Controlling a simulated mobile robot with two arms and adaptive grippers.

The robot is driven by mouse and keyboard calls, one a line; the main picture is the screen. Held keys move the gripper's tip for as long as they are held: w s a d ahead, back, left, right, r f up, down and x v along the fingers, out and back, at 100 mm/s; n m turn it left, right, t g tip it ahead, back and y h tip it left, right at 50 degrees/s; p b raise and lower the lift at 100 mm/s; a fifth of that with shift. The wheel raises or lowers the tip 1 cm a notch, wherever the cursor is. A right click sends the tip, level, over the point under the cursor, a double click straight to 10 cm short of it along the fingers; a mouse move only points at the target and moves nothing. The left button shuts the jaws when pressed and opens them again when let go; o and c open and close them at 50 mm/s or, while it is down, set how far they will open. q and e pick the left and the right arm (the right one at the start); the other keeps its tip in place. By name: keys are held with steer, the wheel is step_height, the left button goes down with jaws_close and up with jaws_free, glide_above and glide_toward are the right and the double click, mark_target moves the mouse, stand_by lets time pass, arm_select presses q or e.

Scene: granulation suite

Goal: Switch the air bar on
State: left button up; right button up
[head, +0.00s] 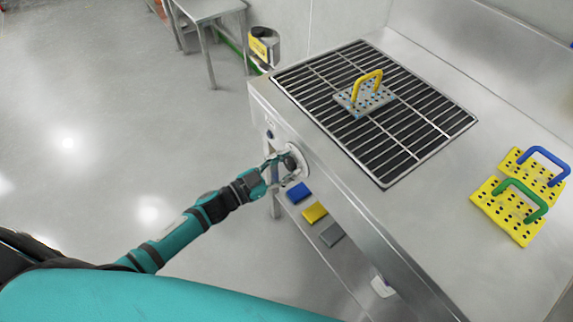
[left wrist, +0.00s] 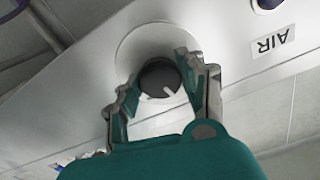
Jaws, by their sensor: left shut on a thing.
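A dark round knob (left wrist: 158,77) with a white pointer mark sits on a pale round plate (left wrist: 140,45) on the bench's front panel. The pointer slants in the left wrist view. My left gripper (head: 284,166) is at this knob, one finger on each side, shut on it. The knob shows partly behind the fingers in the head view. An AIR label (left wrist: 272,41) reads upside down on the panel in the left wrist view. Part of a dark blue round fitting (left wrist: 268,3) shows beside the label. My right gripper is not in view.
The steel bench (head: 460,215) holds a grille (head: 410,115) with a yellow-handled perforated plate (head: 363,98) on it. Two yellow perforated plates, with a green handle (head: 522,197) and a blue handle (head: 546,158), lie at right. Blue, yellow and grey blocks lie below. The floor at left is clear.

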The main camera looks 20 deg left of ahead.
arm_select(q)
steer(key=m+b, duration=0.1)
steer(key=m, duration=0.5)
steer(key=m+b, duration=0.1)
steer(key=m, duration=0.4)
steer(key=shift+m, duration=0.3)
steer(key=shift+b, duration=0.3)
steer(key=shift+m, duration=0.3)
steer(key=o, duration=1.2)
steer(key=v, duration=1.2)
steer(key=shift+f, duration=0.1)
